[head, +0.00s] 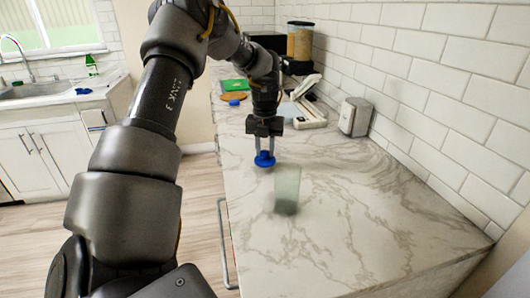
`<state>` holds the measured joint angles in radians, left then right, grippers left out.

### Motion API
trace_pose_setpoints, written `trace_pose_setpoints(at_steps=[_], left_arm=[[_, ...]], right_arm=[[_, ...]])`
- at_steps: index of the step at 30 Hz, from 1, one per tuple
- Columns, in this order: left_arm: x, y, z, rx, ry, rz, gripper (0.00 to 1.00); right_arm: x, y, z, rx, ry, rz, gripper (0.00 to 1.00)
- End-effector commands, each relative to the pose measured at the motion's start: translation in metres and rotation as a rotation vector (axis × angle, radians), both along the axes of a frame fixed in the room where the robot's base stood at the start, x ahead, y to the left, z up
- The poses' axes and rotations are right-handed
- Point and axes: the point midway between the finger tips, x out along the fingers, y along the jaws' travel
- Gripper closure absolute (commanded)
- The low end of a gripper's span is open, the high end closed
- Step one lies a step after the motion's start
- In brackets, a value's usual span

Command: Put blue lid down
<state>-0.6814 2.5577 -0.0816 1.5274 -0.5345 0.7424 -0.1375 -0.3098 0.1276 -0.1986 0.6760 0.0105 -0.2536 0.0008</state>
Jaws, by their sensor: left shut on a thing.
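The blue lid (264,160) is held between the fingers of my left gripper (264,148), which points straight down over the marble counter (340,215). The gripper is shut on the lid. Whether the lid touches the counter cannot be told from this view. A translucent greenish container (287,190) stands upright on the counter just in front of the lid and a little to its right. My right gripper is not in view.
A small grey and white box (355,117) stands by the tiled wall. Further back are a white tray-like item (304,113), a green item (234,86), a small blue item (234,103) and tall canisters (300,41). The counter's front right is clear. A sink (38,90) is at far left.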

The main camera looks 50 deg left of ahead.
Motion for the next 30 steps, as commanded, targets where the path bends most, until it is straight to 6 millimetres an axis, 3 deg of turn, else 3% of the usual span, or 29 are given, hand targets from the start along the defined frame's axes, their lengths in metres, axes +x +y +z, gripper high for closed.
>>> trace_pose_setpoints(at_steps=[4,16,17,21,30], left_arm=[[0.000,0.000,-0.018,-0.001,0.002,0.001,0.95],[0.000,0.000,-0.024,-0.001,-0.001,0.000,0.95],[0.000,0.000,-0.022,-0.001,-0.001,0.000,0.69],[0.000,0.000,-0.022,-0.001,-0.001,0.000,0.51],[0.000,0.000,-0.020,-0.001,-0.001,0.000,0.51]], right_arm=[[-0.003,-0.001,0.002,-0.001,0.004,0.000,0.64],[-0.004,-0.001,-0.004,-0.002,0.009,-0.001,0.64],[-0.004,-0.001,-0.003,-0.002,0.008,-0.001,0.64],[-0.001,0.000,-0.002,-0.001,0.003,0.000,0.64],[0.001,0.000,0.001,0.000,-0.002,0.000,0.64]])
